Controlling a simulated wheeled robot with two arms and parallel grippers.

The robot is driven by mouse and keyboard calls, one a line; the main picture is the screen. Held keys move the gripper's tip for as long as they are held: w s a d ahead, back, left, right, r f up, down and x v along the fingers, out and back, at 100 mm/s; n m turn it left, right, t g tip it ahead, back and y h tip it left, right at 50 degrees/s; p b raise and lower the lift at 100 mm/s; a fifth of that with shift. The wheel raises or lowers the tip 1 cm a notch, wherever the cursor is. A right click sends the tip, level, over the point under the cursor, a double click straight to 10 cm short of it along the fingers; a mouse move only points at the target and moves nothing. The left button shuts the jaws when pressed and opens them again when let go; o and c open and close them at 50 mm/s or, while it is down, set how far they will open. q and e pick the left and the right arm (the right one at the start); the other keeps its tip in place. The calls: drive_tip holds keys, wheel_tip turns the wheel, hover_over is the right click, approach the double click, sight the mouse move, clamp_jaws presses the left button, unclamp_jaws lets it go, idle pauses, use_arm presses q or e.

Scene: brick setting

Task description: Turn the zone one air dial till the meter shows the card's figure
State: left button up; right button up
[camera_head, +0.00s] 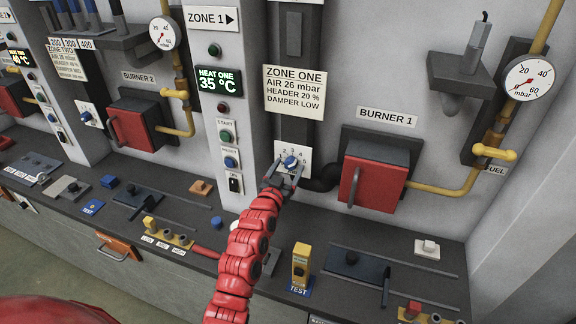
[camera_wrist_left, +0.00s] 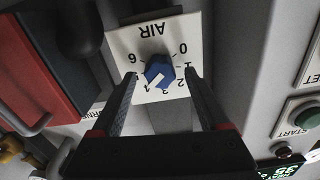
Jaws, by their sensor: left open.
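The zone one air dial (camera_head: 291,161) is a blue knob on a white plate marked AIR. In the left wrist view the dial (camera_wrist_left: 158,70) appears upside down, its white mark toward the 3–4 side. My left gripper (camera_head: 284,173) is open at the plate. In the wrist view the fingers of my left gripper (camera_wrist_left: 160,78) stand either side of the knob; I cannot tell if they touch it. The zone one card (camera_head: 294,92) reads AIR 26 mbar. The meter (camera_head: 528,78) is at upper right; its red needle seems toward the low end, too small to read exactly.
The red burner 1 door (camera_head: 362,184) and a black pipe stub (camera_head: 322,180) are close right of the dial. The START and RESET button column (camera_head: 228,140) is to its left. The counter (camera_head: 390,255) below carries sliders and a yellow TEST block (camera_head: 301,264).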

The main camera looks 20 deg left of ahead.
use_arm(q)
drive_tip(key=shift+w+f, duration=0.1)
drive_tip(key=shift+w, duration=0.05)
clamp_jaws()
drive_tip(key=shift+a+f+n+b, duration=0.1)
drive_tip(key=shift+n+b, duration=1.5)
drive_tip(key=shift+n, duration=0.1)
drive_tip(key=shift+n+b, duration=0.9)
drive_tip(key=shift+n, duration=0.9)
unclamp_jaws()
